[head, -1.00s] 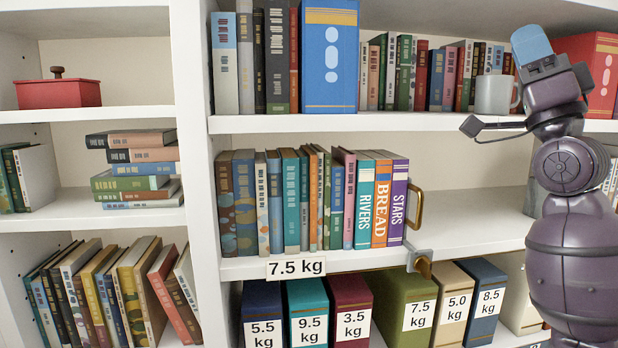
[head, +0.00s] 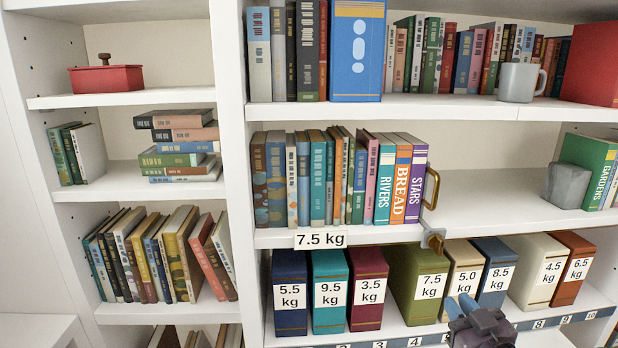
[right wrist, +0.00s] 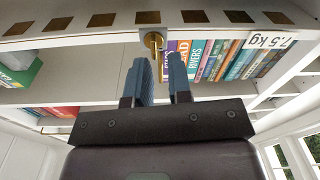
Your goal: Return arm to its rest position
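My right gripper (head: 461,307) is low at the bottom of the head view, in front of the lowest shelf with the weight-labelled volumes. In the right wrist view its two blue fingers (right wrist: 160,75) stand apart with nothing between them, pointing up toward the underside of a shelf. Most of my right arm is below the head view's edge. My left arm and gripper are out of view.
A brass bookend (head: 431,190) stands beside the STARS book (head: 417,180) on the middle shelf, with clear shelf to its right. A grey stone block (head: 566,184) stands by the GARDENS book (head: 592,170). A grey mug (head: 517,82) is on the upper shelf.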

